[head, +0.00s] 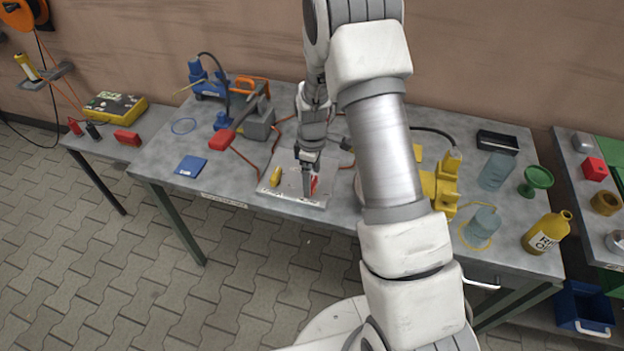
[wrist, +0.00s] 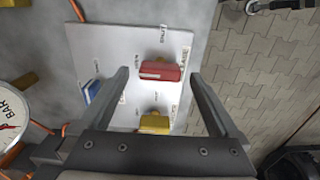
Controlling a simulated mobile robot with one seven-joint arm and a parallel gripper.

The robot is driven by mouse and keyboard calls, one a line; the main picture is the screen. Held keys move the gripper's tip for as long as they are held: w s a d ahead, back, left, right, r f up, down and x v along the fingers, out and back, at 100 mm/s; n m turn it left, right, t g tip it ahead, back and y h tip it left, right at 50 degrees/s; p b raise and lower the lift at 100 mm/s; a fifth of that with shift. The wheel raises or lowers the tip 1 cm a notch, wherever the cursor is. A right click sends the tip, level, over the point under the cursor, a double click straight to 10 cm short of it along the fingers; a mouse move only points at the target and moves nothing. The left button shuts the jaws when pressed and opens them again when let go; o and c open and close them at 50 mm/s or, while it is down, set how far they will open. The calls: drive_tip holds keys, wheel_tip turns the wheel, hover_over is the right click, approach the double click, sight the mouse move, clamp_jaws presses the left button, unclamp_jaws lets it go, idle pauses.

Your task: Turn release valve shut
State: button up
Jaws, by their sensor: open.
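A pale valve board (head: 270,195) lies on the workbench under my gripper (head: 307,192). In the wrist view the board (wrist: 95,45) carries a red handle (wrist: 160,71), a yellow handle (wrist: 154,124) and a blue handle (wrist: 92,91). Small labels stand beside them; one above the red handle seems to read SHUT (wrist: 163,33). I cannot surely read which is the release valve. My gripper (wrist: 160,76) is open, with its fingers apart on the left and right of the red handle. Contact with it cannot be told. In the head view the gripper partly hides the red handle (head: 315,184).
A grey box with a red handle (head: 258,124) stands behind left of the board. A yellow fixture (head: 438,187) is to its right, partly behind my arm. A round gauge (wrist: 12,115) and orange hose are at the wrist view's left.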

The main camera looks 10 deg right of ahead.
drive_tip(key=shift+f, duration=0.7)
drive_tip(key=c, duration=1.4)
drive_tip(key=shift+o, duration=0.2)
